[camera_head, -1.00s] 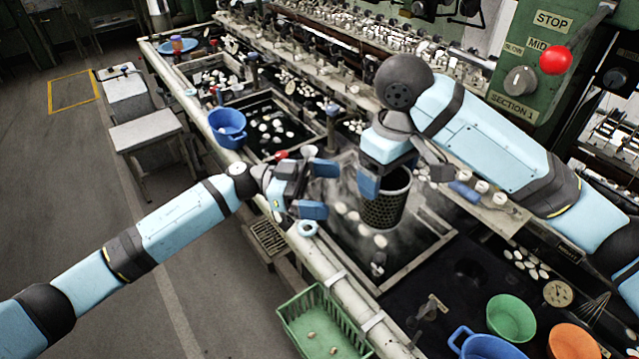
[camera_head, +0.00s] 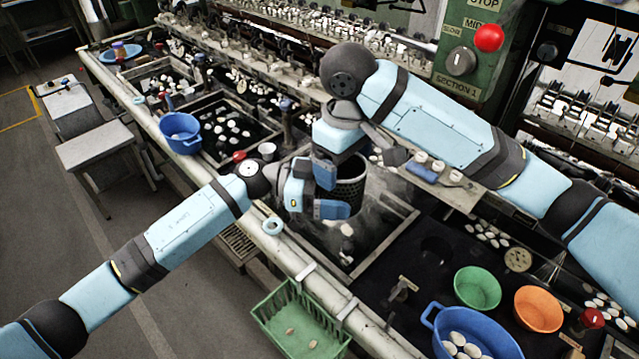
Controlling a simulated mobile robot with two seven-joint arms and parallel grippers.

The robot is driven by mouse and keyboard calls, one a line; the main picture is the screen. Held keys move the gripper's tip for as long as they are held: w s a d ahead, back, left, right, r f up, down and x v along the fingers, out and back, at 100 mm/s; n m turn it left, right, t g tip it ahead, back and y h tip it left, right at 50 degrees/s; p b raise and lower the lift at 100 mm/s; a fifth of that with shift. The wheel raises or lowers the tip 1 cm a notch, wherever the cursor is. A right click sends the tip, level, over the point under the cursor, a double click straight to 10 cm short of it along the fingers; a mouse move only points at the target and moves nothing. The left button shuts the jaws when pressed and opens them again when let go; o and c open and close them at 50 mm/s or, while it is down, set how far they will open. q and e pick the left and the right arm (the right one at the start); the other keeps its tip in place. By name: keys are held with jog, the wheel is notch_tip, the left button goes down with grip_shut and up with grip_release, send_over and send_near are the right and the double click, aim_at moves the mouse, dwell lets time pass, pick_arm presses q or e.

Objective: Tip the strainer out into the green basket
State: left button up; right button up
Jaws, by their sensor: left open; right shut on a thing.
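The strainer (camera_head: 352,187) is a dark perforated cylinder, roughly upright over the steaming basin (camera_head: 385,246). My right gripper (camera_head: 343,158) is shut on its upper part from above; the exact grip is partly hidden. My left gripper (camera_head: 328,191) is open, its blue fingers in front of the strainer's left side, overlapping it in the picture. I cannot tell whether they touch it. The strainer's contents are hidden. The green basket (camera_head: 322,311) hangs at the bench's front edge, below and left of the strainer, with a few pale cocoons on its floor.
A blue tub with cocoons (camera_head: 428,318), a green bowl (camera_head: 477,287) and an orange bowl (camera_head: 538,308) stand at the right. A blue bowl (camera_head: 180,130) sits on the front rail at the left. A pale ring (camera_head: 272,225) lies on the rail near my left wrist.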

pick_arm(q)
jog(key=shift+s+d, duration=0.1)
jog(key=shift+d, duration=0.2)
jog(key=shift+s+d, duration=0.1)
jog(key=c, duration=0.8)
pick_arm(e)
jog(key=shift+a, duration=0.1)
pick_arm(q)
jog(key=shift+r, duration=0.1)
jog(key=shift+c, duration=0.2)
pick_arm(e)
jog(key=o, duration=1.1)
jog(key=shift+r, duration=0.1)
